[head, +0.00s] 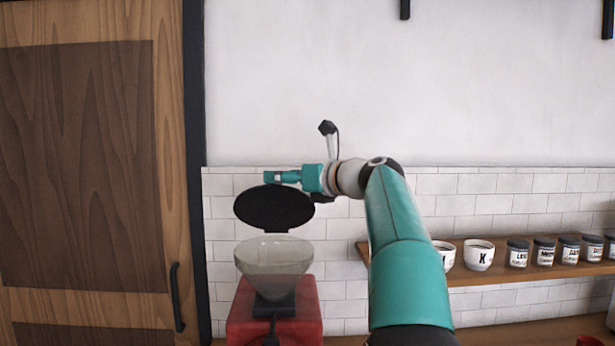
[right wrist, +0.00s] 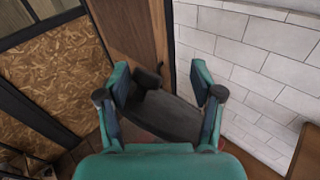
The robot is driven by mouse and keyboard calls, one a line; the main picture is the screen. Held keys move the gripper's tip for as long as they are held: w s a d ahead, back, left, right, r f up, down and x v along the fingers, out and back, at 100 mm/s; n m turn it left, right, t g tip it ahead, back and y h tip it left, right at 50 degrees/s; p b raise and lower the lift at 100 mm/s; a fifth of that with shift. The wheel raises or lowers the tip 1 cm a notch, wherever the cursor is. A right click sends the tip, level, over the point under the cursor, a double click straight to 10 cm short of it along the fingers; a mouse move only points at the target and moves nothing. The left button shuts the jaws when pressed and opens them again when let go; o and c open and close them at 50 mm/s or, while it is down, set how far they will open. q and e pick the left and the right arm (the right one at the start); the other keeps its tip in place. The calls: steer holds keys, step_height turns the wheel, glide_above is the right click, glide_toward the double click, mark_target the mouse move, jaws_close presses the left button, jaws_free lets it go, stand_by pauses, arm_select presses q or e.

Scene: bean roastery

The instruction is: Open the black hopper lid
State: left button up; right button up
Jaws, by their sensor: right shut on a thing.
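The black hopper lid (head: 273,209) is raised and tilted up above the back of the clear hopper (head: 272,258), with its round face toward me. The hopper's mouth is uncovered, and it sits on a red machine (head: 242,318). My right gripper (head: 280,177) is at the lid's upper edge, its arm coming in from the right. In the right wrist view the fingers (right wrist: 162,84) are on either side of a dark part of the lid (right wrist: 175,117). The exact contact is hard to see. My left gripper is not in view.
A wooden door (head: 85,170) with a black handle stands at the left. A wooden shelf (head: 500,270) on the right carries white cups (head: 479,254) and several dark-lidded jars (head: 543,250). A white tiled wall (head: 480,205) is behind.

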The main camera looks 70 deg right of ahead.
steer(key=v, duration=0.8)
steer(key=shift+d+r, duration=0.2)
steer(key=shift+d, duration=0.05)
steer(key=shift+s, duration=0.1)
steer(key=shift+c, duration=0.2)
